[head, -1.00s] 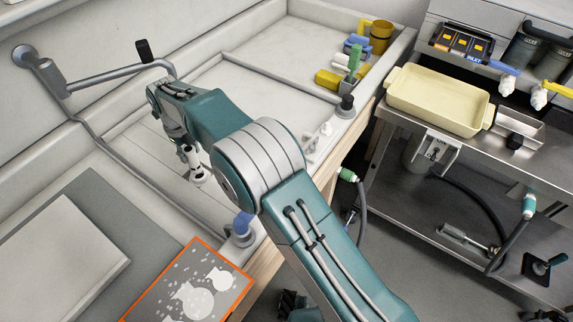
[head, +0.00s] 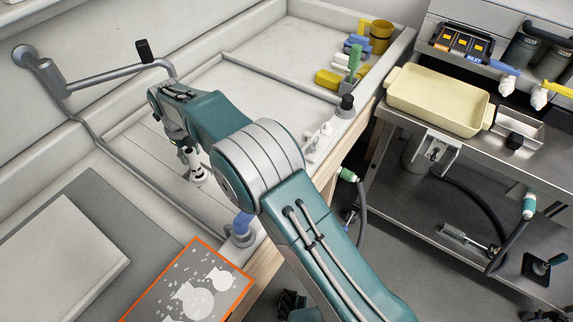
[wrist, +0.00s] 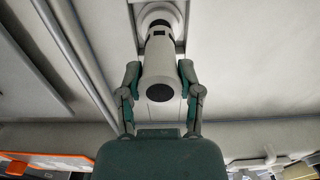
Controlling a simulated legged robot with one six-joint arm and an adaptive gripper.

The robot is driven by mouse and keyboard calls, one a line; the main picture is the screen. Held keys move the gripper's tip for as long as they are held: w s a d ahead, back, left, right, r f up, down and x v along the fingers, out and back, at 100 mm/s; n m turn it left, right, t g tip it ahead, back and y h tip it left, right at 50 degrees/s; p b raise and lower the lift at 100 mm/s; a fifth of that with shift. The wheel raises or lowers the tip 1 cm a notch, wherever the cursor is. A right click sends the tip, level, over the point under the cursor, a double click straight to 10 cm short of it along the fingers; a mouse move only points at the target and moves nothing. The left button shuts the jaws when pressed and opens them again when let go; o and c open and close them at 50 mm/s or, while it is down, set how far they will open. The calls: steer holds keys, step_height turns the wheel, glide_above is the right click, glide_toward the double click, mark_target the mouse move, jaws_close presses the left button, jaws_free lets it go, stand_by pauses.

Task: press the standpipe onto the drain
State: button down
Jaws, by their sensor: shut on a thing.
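The standpipe (wrist: 160,62) is a pale grey-white tube with a dark round hole in its near end. In the wrist view my gripper (wrist: 160,78) has a finger on each side of it and is shut on it. In the head view the standpipe (head: 194,165) stands roughly upright below my gripper (head: 183,145), over the sink floor. The drain (wrist: 160,14) is at the tube's far end in the wrist view, where a pale round rim shows. The tube hides most of it, and I cannot tell whether the standpipe is fully seated.
A grey faucet arm (head: 110,74) reaches over the sink from the left. A blue-topped fitting (head: 242,226) is on the front rim. Bottles and a yellow cup (head: 380,37) stand in the far corner. A cream tray (head: 437,100) sits on the right bench.

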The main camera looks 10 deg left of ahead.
steer(key=shift+f, duration=1.15)
stand_by(0.4)
steer(key=shift+c, duration=1)
jaws_free()
steer(key=shift+r, duration=0.15)
steer(key=shift+r, duration=3.9)
